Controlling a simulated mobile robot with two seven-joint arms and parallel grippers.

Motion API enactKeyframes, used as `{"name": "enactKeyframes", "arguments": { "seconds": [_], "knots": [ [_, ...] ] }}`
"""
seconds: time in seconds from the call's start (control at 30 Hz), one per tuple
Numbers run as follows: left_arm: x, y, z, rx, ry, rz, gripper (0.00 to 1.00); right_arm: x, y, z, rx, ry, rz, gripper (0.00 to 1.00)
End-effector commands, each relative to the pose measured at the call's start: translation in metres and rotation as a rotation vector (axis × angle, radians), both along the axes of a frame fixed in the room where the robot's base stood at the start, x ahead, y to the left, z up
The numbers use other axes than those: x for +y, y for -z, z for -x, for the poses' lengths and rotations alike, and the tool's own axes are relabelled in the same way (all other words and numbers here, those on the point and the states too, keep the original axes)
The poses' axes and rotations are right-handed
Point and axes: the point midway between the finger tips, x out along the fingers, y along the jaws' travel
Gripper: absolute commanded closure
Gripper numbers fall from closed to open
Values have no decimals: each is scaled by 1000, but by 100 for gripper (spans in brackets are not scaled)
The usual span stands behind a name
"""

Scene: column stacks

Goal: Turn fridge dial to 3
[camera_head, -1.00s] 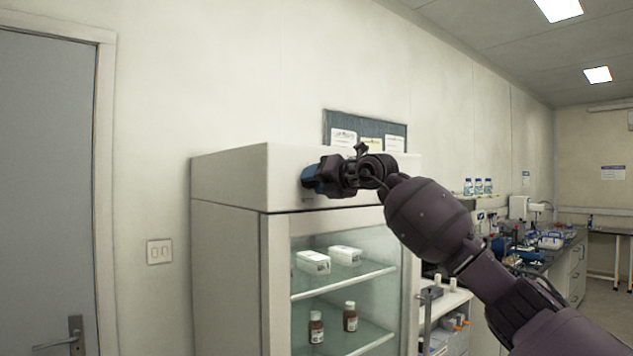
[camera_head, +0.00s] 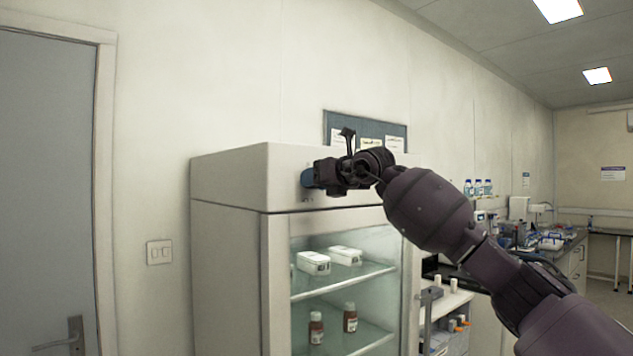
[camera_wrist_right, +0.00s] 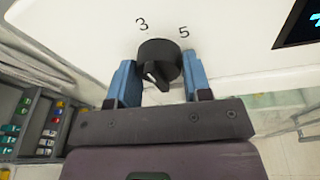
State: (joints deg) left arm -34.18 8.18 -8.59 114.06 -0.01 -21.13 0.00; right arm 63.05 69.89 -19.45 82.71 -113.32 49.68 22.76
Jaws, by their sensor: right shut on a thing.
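The black fridge dial (camera_wrist_right: 160,60) sits on the white top panel of the fridge (camera_head: 230,178). The numbers 3 (camera_wrist_right: 141,23) and 5 (camera_wrist_right: 184,32) are printed above it in the right wrist view. A white mark shows on the dial's lower left part in that view; which number it lines up with I cannot tell. My right gripper (camera_head: 308,178) is at the panel's front, its blue fingers (camera_wrist_right: 160,78) shut on the dial, one on each side. In the head view the gripper hides the dial. My left gripper is not in view.
The fridge's glass door shows white boxes (camera_head: 314,263) and brown bottles (camera_head: 316,328) on shelves. A dark display (camera_wrist_right: 298,25) is at the panel's upper right in the wrist view. A grey door (camera_head: 45,180) stands left. A cluttered bench (camera_head: 560,258) is at the right.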

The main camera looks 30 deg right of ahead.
Motion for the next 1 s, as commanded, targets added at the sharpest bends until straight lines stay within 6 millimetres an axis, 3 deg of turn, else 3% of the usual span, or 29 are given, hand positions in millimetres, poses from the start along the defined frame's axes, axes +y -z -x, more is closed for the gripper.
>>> {"name": "enactKeyframes", "arguments": {
  "seconds": [0.23, 0.27, 0.43, 0.77, 1.0],
  "knots": [
    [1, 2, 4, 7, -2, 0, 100, 0, 0, 0, -1, -1, 3, 79],
    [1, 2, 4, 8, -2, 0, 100, 0, 0, 0, -1, -1, 3, 53],
    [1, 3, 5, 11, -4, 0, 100, 0, 0, 0, 0, 0, 2, 30],
    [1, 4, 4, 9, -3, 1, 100, -1, 0, 3, -1, 1, 1, 30],
    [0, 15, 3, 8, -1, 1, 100, -7, -4, 34, -1, 2, 4, 30]
  ]
}}
